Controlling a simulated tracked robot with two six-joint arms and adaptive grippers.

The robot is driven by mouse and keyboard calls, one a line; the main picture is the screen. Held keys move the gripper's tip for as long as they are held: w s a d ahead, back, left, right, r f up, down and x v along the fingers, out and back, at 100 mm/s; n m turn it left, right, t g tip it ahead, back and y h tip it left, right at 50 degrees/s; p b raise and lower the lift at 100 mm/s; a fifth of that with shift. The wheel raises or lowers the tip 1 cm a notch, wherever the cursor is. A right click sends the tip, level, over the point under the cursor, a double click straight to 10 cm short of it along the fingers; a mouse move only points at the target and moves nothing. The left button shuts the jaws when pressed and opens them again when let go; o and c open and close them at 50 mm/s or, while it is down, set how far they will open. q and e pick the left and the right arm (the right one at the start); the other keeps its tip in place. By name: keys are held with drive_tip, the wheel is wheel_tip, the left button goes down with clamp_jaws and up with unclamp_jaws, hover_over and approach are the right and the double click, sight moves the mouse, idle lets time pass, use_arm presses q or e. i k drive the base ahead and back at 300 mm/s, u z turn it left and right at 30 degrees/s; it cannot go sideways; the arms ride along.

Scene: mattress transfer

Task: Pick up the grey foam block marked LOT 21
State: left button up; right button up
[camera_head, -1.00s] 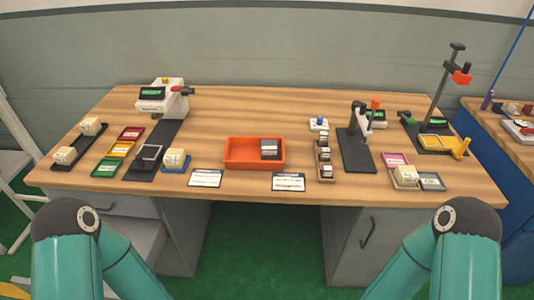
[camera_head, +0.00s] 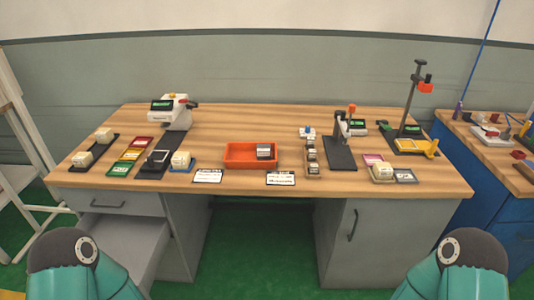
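A grey block (camera_head: 264,151) with a pale label on its front stands in the right part of the orange tray (camera_head: 238,164) on the wooden table. The label is too small to read, so I cannot tell whether it says LOT 21. Several small blocks (camera_head: 311,154) stand in a narrow row right of the tray; their marks are also unreadable. Only the upper parts of my two arms show at the bottom corners. Neither of my grippers is in view.
A white device (camera_head: 177,114), a dark press stand (camera_head: 338,154) and a tall stand (camera_head: 411,100) rise from the table (camera_head: 260,118). Two printed cards lie in front.

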sight(263, 151)
drive_tip(key=z, duration=0.05)
drive_tip(key=i, duration=1.25)
drive_tip(key=u, duration=0.5)
